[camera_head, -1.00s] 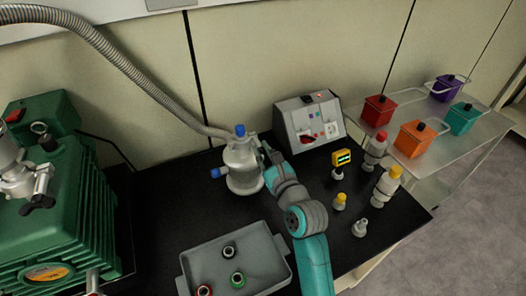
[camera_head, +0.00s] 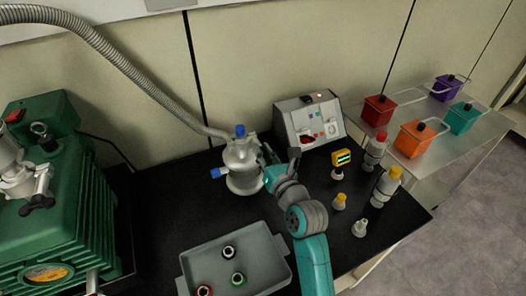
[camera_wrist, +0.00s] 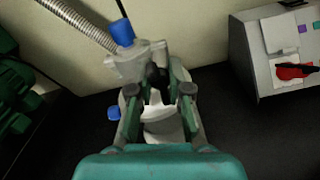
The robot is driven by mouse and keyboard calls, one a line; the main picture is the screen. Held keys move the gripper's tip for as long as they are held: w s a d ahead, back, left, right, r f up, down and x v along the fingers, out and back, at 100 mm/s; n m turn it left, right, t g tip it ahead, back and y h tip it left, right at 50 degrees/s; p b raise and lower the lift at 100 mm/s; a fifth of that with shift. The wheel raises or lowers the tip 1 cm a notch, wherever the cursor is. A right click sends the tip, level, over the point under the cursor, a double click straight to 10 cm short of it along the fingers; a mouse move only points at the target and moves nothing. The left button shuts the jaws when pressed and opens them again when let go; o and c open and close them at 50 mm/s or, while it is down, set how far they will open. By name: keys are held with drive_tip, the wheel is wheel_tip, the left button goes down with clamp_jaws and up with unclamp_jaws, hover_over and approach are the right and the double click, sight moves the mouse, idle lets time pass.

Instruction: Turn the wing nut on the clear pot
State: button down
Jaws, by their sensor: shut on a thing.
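The clear pot (camera_head: 243,181) stands upright at the back of the black bench, with blue caps at its top and left side. It also shows in the wrist view (camera_wrist: 160,130), partly behind my gripper. The dark wing nut (camera_wrist: 157,75) is on the pot's near upper side, below the top blue cap. My gripper (camera_wrist: 159,82) has one finger on each side of the wing nut and is shut on it. In the head view, my gripper (camera_head: 277,160) is at the pot's right side and hides the wing nut.
A corrugated hose (camera_head: 130,77) runs to the pot from the upper left. A grey control box (camera_head: 308,122) stands to the right. A grey tray (camera_head: 262,262) with several small rings is in front. Small bottles (camera_head: 386,187) stand at right; a green pump (camera_head: 60,220) is at left.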

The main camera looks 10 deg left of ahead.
drive_tip(key=c, duration=0.8)
unclamp_jaws()
drive_tip(key=v, duration=1.2)
